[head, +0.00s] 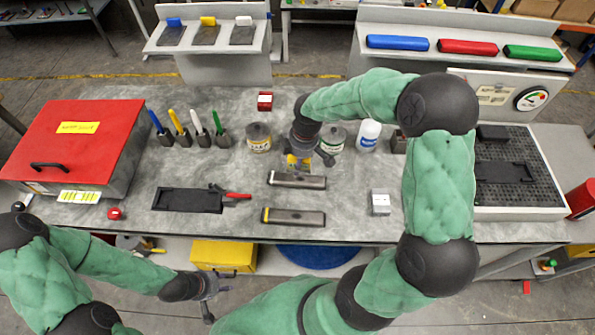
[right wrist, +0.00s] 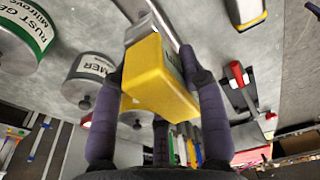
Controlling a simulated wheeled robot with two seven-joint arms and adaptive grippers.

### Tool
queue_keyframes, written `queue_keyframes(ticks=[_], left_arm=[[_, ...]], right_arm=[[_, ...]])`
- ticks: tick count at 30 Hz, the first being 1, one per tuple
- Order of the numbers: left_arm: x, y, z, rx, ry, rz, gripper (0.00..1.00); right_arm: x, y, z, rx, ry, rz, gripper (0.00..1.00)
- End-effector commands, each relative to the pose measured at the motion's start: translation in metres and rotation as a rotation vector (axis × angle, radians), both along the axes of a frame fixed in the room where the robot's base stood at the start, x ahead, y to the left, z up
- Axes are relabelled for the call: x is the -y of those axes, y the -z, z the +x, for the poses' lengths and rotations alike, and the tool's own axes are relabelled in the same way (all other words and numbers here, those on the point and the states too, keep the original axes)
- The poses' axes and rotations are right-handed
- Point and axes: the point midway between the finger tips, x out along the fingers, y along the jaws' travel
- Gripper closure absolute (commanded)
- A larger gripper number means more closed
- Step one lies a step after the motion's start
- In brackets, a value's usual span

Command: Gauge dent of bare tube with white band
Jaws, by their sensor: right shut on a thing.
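My right gripper (head: 306,154) is shut on a yellow block-shaped tool (head: 298,163), held over the bench just behind the two tubes. In the right wrist view the yellow tool (right wrist: 160,76) sits between the fingers, with a silver metal part at its top. The nearer grey tube (head: 293,217) lies flat and has a yellow band at its left end. The farther grey tube (head: 297,180) lies flat, close in front of the tool, with a small pale band at its left end. Any dent is too small to see. My left gripper (head: 215,291) is open and empty, in front of the bench.
Paint cans (head: 258,137) stand behind the tool, with a white bottle (head: 368,135) right of them. Pens in holders (head: 190,133) and a red-lidded box (head: 75,140) are left.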

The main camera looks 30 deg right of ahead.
Motion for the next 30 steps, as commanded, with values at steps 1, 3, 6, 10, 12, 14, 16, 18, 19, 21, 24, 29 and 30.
queue_keyframes(ticks=[1, 3, 6, 10, 12, 14, 16, 18, 19, 21, 24, 29, 30], left_arm=[[0.000, -0.002, 0.000, 0.000, 0.000, 0.000, 0.60], [0.000, -0.002, 0.000, 0.000, 0.000, 0.000, 0.60], [0.000, -0.002, 0.000, 0.000, 0.000, 0.000, 0.60], [0.000, 0.000, 0.000, -0.001, 0.000, 0.000, 0.60], [0.000, 0.002, 0.000, -0.001, 0.000, 0.000, 0.60], [0.000, 0.004, 0.000, -0.001, 0.000, 0.000, 0.60], [0.000, 0.007, 0.000, -0.001, 0.000, 0.000, 0.60], [0.000, 0.011, 0.000, -0.001, 0.000, 0.000, 0.60], [0.000, 0.012, 0.000, -0.001, 0.000, 0.000, 0.60], [0.000, 0.016, 0.000, -0.001, 0.000, 0.000, 0.60], [0.000, 0.021, 0.000, -0.001, 0.000, 0.000, 0.60], [0.000, 0.029, 0.000, 0.000, 0.000, 0.000, 0.60], [0.000, 0.031, 0.000, 0.000, 0.000, 0.000, 0.60]], right_arm=[[0.004, 0.003, 0.005, 0.000, 0.003, 0.000, 1.00], [0.007, 0.006, 0.009, 0.000, 0.005, 0.000, 1.00], [0.009, 0.009, 0.012, 0.001, 0.005, -0.001, 1.00], [0.010, 0.012, 0.012, 0.002, 0.005, -0.001, 1.00], [0.010, 0.015, 0.012, 0.002, 0.005, -0.001, 1.00], [0.010, 0.018, 0.012, 0.002, 0.005, -0.001, 1.00], [0.009, 0.022, 0.012, 0.002, 0.005, -0.001, 1.00], [0.009, 0.026, 0.012, 0.002, 0.005, -0.001, 1.00], [0.009, 0.028, 0.012, 0.002, 0.005, -0.001, 1.00], [0.009, 0.033, 0.012, 0.001, 0.005, -0.001, 1.00], [0.009, 0.040, 0.012, 0.001, 0.005, -0.001, 1.00], [0.009, 0.051, 0.012, 0.001, 0.005, -0.001, 1.00], [0.009, 0.054, 0.011, 0.001, 0.005, -0.001, 1.00]])
